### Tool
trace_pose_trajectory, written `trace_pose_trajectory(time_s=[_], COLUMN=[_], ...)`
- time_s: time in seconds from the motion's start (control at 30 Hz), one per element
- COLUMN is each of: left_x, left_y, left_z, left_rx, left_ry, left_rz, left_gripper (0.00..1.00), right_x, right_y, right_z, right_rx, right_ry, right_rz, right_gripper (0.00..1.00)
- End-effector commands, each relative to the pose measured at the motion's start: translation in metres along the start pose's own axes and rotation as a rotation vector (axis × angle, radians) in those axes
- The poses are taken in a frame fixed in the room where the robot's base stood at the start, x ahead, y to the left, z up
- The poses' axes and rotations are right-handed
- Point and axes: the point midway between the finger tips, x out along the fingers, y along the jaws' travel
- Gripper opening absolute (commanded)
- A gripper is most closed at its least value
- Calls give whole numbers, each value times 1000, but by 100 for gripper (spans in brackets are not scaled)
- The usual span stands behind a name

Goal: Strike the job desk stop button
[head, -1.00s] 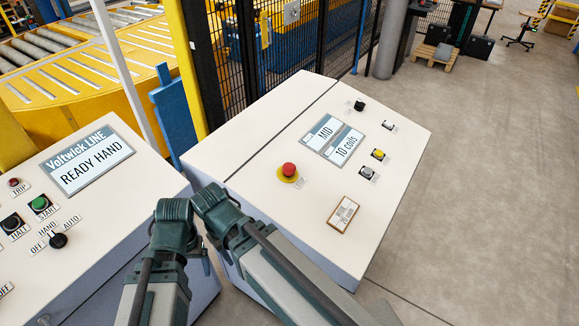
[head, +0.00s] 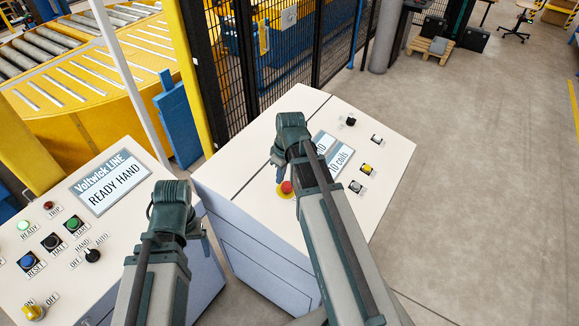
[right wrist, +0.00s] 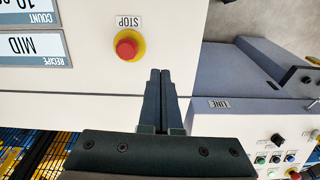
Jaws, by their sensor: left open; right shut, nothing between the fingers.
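The job desk (head: 235,165) has a white sloped top. Its red stop button (head: 286,187) sits on a yellow collar; in the right wrist view the button (right wrist: 126,45) shows whole beside a STOP label. My right gripper (head: 280,175) is over the desk, pointing down close to the button, partly hidden by its own wrist. In the right wrist view its shut, empty fingertips (right wrist: 160,72) lie just to the right of the button, apart from it in the picture. My left gripper (head: 175,215) is open at the gap between the desks, its fingers mostly hidden by its wrist.
The line desk (head: 135,225) at the left has a READY HAND display and several buttons and knobs. The job desk's display (head: 340,155) is partly covered by my right arm; small buttons (head: 366,170) lie to its right. A black mesh fence (head: 285,60) stands behind.

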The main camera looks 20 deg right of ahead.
Motion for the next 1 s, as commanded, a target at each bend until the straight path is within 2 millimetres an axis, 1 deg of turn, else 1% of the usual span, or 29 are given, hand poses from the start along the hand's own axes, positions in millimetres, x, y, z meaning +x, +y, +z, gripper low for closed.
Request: trace_pose_trajectory(time_s=[0.03,0.1,0.2,0.3,0.43,0.77,1.0], left_x=[-20,-29,-38,-43,-45,-44,-35], left_y=[-2,-3,-3,-4,-4,-4,-3], left_z=[1,2,2,3,3,3,2], left_rx=[-2,-4,-6,-7,-8,-8,-4], left_ry=[0,-1,-1,-1,-1,-1,-1], left_rz=[0,1,1,1,1,1,1], left_gripper=[82,82,82,82,82,82,82], right_x=[-21,-32,-43,-49,-51,-50,-42], right_y=[17,32,49,59,64,64,64], right_z=[0,2,6,9,10,11,11], right_rx=[-1,-14,-27,-36,-42,-43,-43], right_ry=[14,31,48,59,66,66,65], right_rz=[4,6,11,15,17,17,17], right_gripper=[0,0,0,0,0,0,0])
